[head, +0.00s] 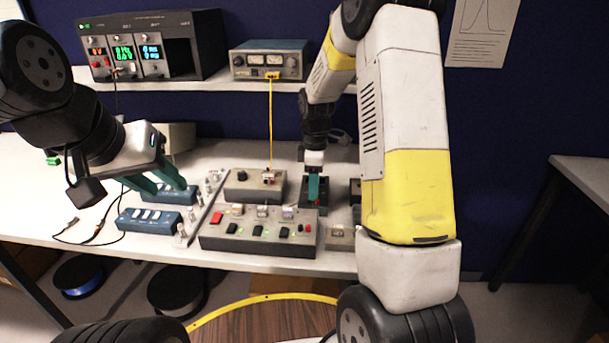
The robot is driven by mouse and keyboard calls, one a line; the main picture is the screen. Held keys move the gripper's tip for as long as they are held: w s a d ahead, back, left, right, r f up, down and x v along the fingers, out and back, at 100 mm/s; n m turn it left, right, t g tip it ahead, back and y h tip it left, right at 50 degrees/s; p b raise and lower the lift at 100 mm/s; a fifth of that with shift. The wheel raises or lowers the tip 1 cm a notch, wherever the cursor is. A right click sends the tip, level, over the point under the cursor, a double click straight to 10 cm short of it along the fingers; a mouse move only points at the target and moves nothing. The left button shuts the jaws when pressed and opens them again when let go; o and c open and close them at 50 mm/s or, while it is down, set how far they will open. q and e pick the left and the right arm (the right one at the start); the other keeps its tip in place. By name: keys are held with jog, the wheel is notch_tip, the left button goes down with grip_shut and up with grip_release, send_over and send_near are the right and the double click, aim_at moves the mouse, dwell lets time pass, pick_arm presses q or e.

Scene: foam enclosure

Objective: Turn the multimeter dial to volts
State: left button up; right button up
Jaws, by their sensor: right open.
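A dark box (322,207) stands on the white bench right below my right gripper (314,198); it may be the multimeter, but its face and any dial are mostly hidden by the gripper. My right gripper points straight down, open, with its green fingers seen nearly edge-on; I cannot tell whether they touch anything. A grey box (262,194) with a dark round knob (242,175) sits just left of it. My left gripper (167,190) is open and empty, with its fingers spread over a blue box at the left.
A long grey panel (225,240) with switches lies at the bench's front. Blue switch boxes (150,221) and small metal parts (180,233) lie left. Above, a shelf (215,84) holds a rack of displays (150,45) and a metered instrument (268,60); a yellow cable (270,120) hangs down.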

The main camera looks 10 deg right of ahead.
jog(key=shift+c, duration=0.5)
grip_shut()
jog(key=shift+m, duration=0.4)
jog(key=m, duration=0.3)
jog(key=shift+m, duration=0.3)
jog(key=m, duration=0.4)
jog(key=shift+m, duration=0.3)
jog(key=shift+o, duration=0.5)
grip_release()
